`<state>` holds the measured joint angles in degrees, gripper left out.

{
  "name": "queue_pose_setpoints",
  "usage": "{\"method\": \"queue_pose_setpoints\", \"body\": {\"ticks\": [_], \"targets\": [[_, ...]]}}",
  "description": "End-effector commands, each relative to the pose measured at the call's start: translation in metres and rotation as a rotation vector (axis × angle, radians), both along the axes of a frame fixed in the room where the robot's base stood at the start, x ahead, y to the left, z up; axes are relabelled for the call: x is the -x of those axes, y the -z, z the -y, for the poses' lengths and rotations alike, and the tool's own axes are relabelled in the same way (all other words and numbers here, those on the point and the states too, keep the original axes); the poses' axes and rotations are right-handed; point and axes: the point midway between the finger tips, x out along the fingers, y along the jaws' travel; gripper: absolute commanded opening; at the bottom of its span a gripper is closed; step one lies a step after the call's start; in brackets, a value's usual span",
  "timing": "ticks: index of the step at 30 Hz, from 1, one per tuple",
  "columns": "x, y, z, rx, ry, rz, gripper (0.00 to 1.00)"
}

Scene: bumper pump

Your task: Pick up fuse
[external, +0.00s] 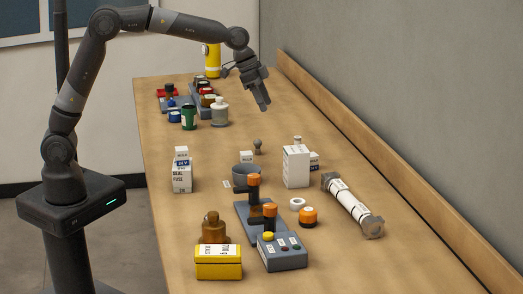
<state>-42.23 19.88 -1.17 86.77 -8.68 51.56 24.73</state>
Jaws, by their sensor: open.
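A white cylinder with grey end caps (350,205), which looks like a cartridge fuse, lies slanted on the right side of the bench, near the wooden back rail. My gripper (263,106) hangs above the far half of the bench, pointing down. It is open and holds nothing, well apart from the white cylinder. The gap between its fingers is hard to see from this side.
White cartons (296,167) stand just behind the cylinder. An orange-capped jar (308,217) and a white ring (297,204) lie to its left. A blue-grey control box (282,252) and yellow box (218,262) stand in front. Bottles (219,112) crowd the far left.

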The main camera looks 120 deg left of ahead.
Motion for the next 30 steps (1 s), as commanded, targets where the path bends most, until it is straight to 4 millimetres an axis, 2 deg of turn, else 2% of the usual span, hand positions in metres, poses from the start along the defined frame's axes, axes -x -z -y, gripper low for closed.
{"method": "queue_pose_setpoints", "body": {"ticks": [1,6,9,12,15,18,23,30], "targets": [[0.001,0.014,-0.029,0.006,-0.021,-0.005,0.49],[0.013,0.055,-0.114,0.011,-0.074,-0.007,0.49],[0.026,0.080,-0.157,0.016,-0.102,-0.007,0.49],[0.039,0.100,-0.191,0.018,-0.122,-0.006,0.49],[0.048,0.114,-0.212,0.018,-0.136,-0.006,0.49],[0.054,0.122,-0.223,0.019,-0.144,-0.006,0.49],[0.051,0.135,-0.228,0.020,-0.144,-0.006,0.49],[0.038,0.168,-0.235,0.020,-0.143,-0.006,0.49]]}}
